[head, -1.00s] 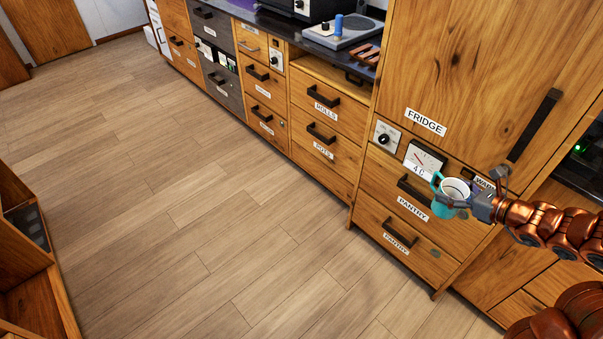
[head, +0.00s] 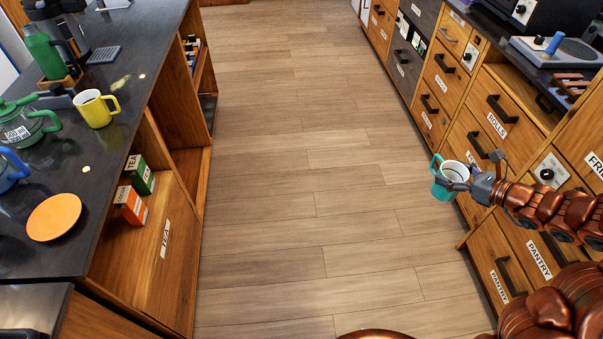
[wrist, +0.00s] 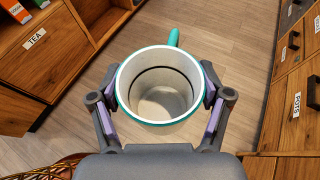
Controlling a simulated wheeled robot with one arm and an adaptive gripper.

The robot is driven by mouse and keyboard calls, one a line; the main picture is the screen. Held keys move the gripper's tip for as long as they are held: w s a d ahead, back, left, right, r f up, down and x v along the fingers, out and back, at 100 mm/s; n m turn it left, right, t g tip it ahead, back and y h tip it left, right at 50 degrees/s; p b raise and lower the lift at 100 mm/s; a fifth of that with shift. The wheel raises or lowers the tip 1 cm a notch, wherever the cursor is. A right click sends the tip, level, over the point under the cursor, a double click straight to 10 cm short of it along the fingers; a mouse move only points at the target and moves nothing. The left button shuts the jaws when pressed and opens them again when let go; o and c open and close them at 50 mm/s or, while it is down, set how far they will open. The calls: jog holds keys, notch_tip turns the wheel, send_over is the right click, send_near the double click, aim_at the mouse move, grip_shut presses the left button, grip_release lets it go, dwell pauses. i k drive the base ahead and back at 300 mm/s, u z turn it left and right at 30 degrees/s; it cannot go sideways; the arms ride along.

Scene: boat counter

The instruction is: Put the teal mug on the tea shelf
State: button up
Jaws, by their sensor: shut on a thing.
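The teal mug (head: 446,181) is upright, white inside, with its handle on the far left side in the head view. My gripper (head: 461,180) is shut on it and holds it in the air over the floor, near the right-hand drawers. In the wrist view the mug (wrist: 160,85) sits between both fingers of my gripper (wrist: 160,95), its inside empty. The tea shelf (head: 124,253) is an open compartment under the left counter, with a TEA label on its front panel. A green tea box (head: 139,175) and an orange box (head: 130,205) stand in it.
The dark left counter (head: 100,170) holds a yellow mug (head: 97,108), a green teapot (head: 28,127), an orange disc (head: 54,216) and a green bottle (head: 43,50). Wooden drawers (head: 470,140) line the right. The floor (head: 290,190) between is clear.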

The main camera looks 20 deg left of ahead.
aim_at(114, 273)
jog(key=u, duration=0.05)
jog(key=i, duration=1.25)
jog(key=u, duration=3.8)
